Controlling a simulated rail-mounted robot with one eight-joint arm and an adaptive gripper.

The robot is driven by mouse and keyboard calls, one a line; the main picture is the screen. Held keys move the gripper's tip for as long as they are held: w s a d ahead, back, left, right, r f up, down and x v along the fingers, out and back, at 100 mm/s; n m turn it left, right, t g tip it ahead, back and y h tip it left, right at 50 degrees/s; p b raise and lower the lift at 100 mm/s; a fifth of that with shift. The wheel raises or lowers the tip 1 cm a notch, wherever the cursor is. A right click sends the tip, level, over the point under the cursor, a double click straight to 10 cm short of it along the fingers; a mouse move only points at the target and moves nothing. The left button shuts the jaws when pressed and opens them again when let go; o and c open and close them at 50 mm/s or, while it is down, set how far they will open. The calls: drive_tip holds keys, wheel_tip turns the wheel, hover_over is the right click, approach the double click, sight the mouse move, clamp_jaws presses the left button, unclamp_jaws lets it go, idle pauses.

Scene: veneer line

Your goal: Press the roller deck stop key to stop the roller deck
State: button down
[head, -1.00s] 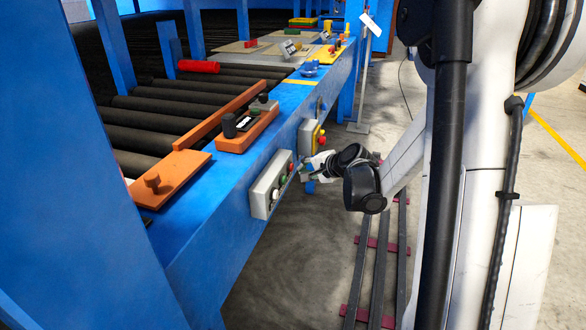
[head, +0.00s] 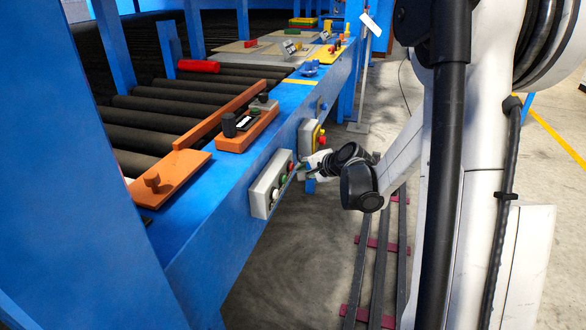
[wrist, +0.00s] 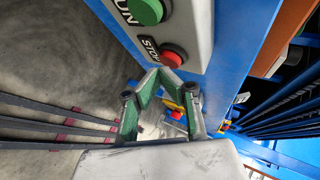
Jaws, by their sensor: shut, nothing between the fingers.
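The grey control box (head: 262,190) is on the side of the blue frame, with a row of coloured keys. In the wrist view, the box (wrist: 200,20) fills the top and shows a red key (wrist: 172,58) labelled STOP and a green key (wrist: 146,10) labelled RUN. My gripper (wrist: 160,73) is shut and empty. Its green fingertips meet just below the red key in the picture; I cannot tell whether they touch it.
Dark rollers (head: 150,115) lie behind the blue frame edge (head: 215,215). An orange block (head: 247,132) sits on the ledge. Floor rails (head: 375,260) run below.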

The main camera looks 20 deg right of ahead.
drive_tip(key=shift+w+a, duration=0.3)
idle(0.9)
idle(0.3)
drive_tip(key=shift+s+d, duration=0.6)
drive_tip(key=shift+d, duration=0.1)
drive_tip(key=s+d, duration=0.3)
drive_tip(key=shift+s+d+b, duration=0.2)
drive_tip(key=shift+d+b, duration=0.05)
drive_tip(key=shift+b, duration=0.05)
idle(0.9)
